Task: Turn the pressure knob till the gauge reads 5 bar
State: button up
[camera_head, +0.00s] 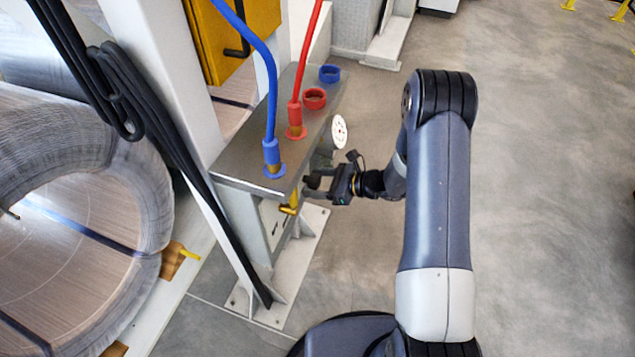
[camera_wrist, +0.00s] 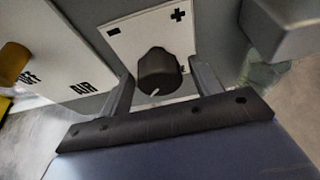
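The black pressure knob (camera_wrist: 158,74) sits on a white plate (camera_wrist: 140,38) with plus and minus marks in the wrist view. A white pointer line shows on its face. My gripper (camera_wrist: 160,84) has one finger on each side of the knob, with a visible gap at both sides. In the head view my gripper (camera_head: 318,186) is at the panel side of the grey stand, and the knob is mostly hidden there. The round white gauge (camera_head: 339,131) stands above my gripper, seen at a slant; its reading is too small to tell.
Blue hose (camera_head: 271,100) and red hose (camera_head: 296,85) plug into the stand's top (camera_head: 240,160), beside loose blue and red rings. A yellow lever (camera_head: 290,204) is left of my gripper. A large wrapped coil (camera_head: 150,190) stands at left.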

jog(key=p+v, duration=0.1)
jog(key=v, duration=1)
jog(key=shift+a, duration=0.1)
jog(key=b+x, duration=0.1)
jog(key=x, duration=1)
dwell(0.5)
